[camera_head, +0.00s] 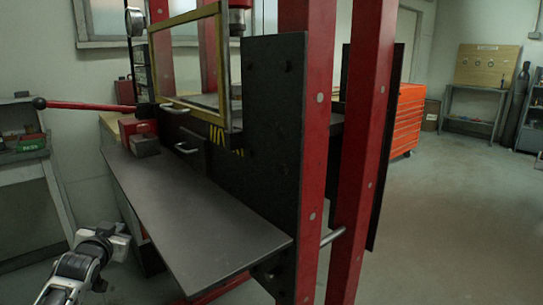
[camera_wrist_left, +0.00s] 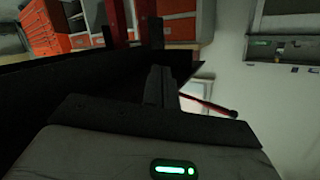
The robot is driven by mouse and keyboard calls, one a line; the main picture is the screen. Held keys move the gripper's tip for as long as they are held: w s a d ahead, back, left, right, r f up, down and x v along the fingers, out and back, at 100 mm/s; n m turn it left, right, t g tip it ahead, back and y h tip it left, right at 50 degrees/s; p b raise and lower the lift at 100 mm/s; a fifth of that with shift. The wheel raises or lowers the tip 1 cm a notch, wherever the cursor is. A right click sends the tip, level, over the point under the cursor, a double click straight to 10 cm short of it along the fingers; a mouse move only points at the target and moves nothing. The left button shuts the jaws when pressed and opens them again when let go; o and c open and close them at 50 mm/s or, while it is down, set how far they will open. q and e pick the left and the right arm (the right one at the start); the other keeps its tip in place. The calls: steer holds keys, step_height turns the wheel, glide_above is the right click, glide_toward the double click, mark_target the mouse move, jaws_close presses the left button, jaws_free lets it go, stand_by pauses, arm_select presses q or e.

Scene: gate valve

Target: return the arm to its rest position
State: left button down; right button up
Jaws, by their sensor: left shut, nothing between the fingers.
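My left arm comes in at the lower left of the head view. Its gripper (camera_head: 112,238) is beside the left edge of the dark shelf plate (camera_head: 200,215), apart from the press frame. In the left wrist view the dark fingers of the gripper (camera_wrist_left: 158,86) are together with nothing held, above its grey housing with a green light. My right arm and gripper are not in view. No gate valve can be made out in either view.
A red press frame (camera_head: 318,150) stands close in front, with a red lever (camera_head: 90,106) reaching left. A grey workbench (camera_head: 25,165) is at the left. An orange tool cabinet (camera_head: 408,120) is behind the press. The floor at right (camera_head: 450,220) is clear.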

arm_select(q)
steer(key=s+d+f+m+g+h, duration=0.2)
steer(key=s+d+f+h, duration=0.2)
steer(key=s+d+f, duration=1.2)
steer(key=s+d+h, duration=0.1)
steer(key=s+d, duration=0.2)
steer(key=s, duration=0.3)
steer(key=s+d+g, duration=0.1)
steer(key=s+d, duration=0.2)
steer(key=s, duration=0.4)
steer(key=s+d+n+g+h, duration=0.1)
steer(key=s+d, duration=0.2)
steer(key=s, duration=0.3)
steer(key=shift+s+d+r+h+p, duration=0.2)
steer(key=shift+s+d+h+p, duration=0.1)
steer(key=shift+p, duration=0.15)
steer(key=shift+w, duration=0.1)
